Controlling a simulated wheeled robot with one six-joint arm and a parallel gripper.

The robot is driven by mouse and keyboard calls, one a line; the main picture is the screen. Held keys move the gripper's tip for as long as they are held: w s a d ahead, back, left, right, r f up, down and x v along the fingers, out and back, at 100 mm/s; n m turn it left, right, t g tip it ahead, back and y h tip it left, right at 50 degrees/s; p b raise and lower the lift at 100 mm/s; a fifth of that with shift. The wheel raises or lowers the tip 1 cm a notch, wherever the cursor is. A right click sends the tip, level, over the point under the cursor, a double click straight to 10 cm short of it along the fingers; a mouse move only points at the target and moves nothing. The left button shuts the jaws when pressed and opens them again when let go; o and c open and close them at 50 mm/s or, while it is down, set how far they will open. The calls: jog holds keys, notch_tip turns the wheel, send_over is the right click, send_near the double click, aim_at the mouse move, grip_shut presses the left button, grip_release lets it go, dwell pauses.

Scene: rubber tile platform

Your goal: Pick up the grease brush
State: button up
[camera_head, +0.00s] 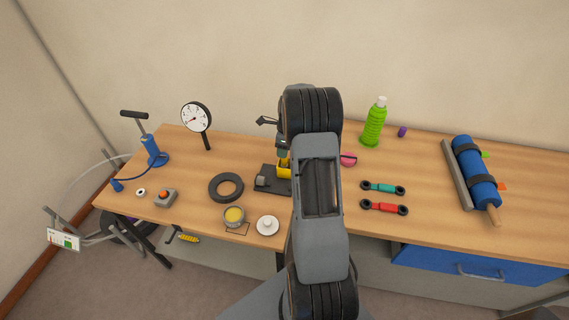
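No grease brush can be made out with certainty. A small tool with yellow, bristle-like strands (188,238) and a dark part hangs at the workbench's front edge, left of centre; it may be a brush, but it is too small to tell. A tin with yellow content (234,217), which looks like grease, stands near the front edge to its right. My arm rises through the middle of the view and covers part of the bench. My gripper cannot be made out; it seems hidden by the arm.
The wooden workbench (420,228) holds a tyre ring (226,187), a white lidded dish (267,226), a dial gauge (196,118), a blue pump (151,149), a green bottle (373,122) and a blue roll (475,172). Bare wood lies between the red tool (384,208) and the roll.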

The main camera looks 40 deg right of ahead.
grip_shut()
jog(key=shift+r, duration=0.1)
dwell(0.3)
